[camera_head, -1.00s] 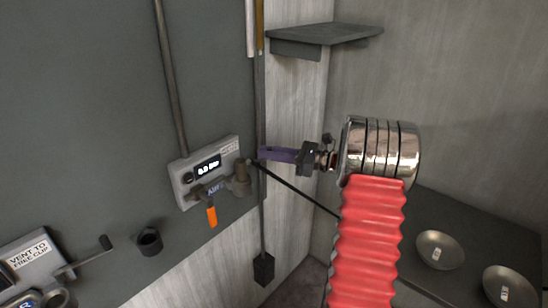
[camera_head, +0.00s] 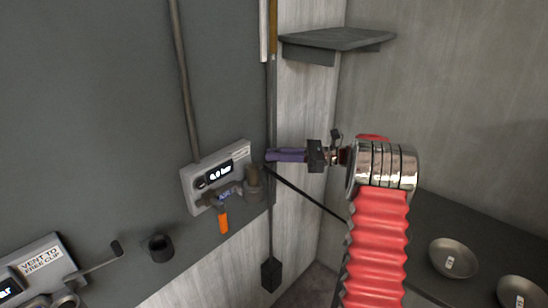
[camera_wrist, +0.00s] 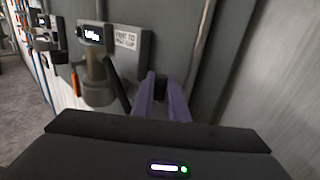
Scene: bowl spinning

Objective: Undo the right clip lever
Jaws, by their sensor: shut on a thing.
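The right clip lever (camera_head: 308,198) is a thin black bar running down and right from the grey clip fitting (camera_head: 253,183), beside the right grey panel (camera_head: 241,153). My gripper (camera_head: 269,156) is level, its purple fingertips at the lever's root. In the wrist view the lever (camera_wrist: 117,86) passes just left of my purple fingers (camera_wrist: 158,80). The lever's far end is hidden behind my arm in the head view. The panel's display reads about 0.0 bar.
An orange valve handle (camera_head: 223,222) hangs under the right panel. Left is another panel (camera_head: 40,262) with a black-ended lever (camera_head: 98,259). A dark pipe (camera_head: 188,100) runs up the wall. A shelf (camera_head: 337,40) juts out above; bowls (camera_head: 453,257) stand at right.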

